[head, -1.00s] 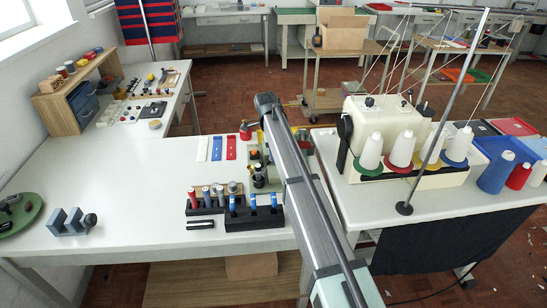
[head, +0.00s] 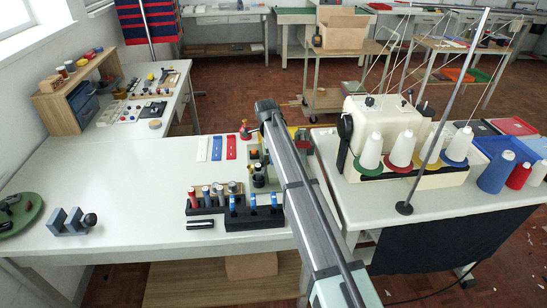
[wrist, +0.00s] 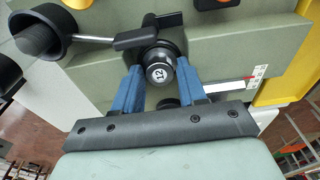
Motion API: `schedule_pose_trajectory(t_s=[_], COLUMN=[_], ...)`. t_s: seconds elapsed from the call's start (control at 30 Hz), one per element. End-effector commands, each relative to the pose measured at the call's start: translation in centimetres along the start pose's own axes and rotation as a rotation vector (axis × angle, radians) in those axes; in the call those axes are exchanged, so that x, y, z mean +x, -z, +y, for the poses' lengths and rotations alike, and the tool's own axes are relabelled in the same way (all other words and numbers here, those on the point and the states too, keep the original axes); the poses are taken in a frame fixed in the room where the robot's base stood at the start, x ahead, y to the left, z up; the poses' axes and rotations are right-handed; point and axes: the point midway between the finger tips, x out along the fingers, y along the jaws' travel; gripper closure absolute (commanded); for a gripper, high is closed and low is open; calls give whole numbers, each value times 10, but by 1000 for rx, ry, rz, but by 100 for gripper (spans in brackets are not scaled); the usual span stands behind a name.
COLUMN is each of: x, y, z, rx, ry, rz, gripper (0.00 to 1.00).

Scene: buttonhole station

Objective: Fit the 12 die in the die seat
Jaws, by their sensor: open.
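The 12 die (wrist: 159,72), a dark round piece with a white "12" on its end, stands in the middle of the wrist view. It is at a dark round fitting on the grey-green machine body (wrist: 235,50); whether it is fully down cannot be told. My gripper (wrist: 159,66) has blue fingers on both sides of the die, open, with the die between them. A black lever (wrist: 143,37) with a metal rod lies right behind the die. In the head view the small machine (head: 257,168) is partly hidden by my arm, and the gripper cannot be made out.
Two black racks with upright red, grey and blue-topped pieces, the left one (head: 205,209) and the right one (head: 250,223), stand in front of the machine. Colored strips (head: 217,149) lie behind. A sewing machine with thread cones (head: 372,151) stands right. The table's left middle is clear.

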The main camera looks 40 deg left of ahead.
Motion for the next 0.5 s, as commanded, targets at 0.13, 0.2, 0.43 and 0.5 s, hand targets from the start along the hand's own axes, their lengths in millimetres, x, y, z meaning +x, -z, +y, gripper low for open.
schedule_pose_trajectory(t_s=[0.13, 0.2, 0.43, 0.5], x=[-13, -23, -67, -79], y=[0, 0, 0, 0], z=[-1, -1, -1, -1], rx=[0, 0, 0, 0], ry=[2, 1, 3, 2], rz=[0, 0, 0, 0], gripper=[59, 59, 59, 59])
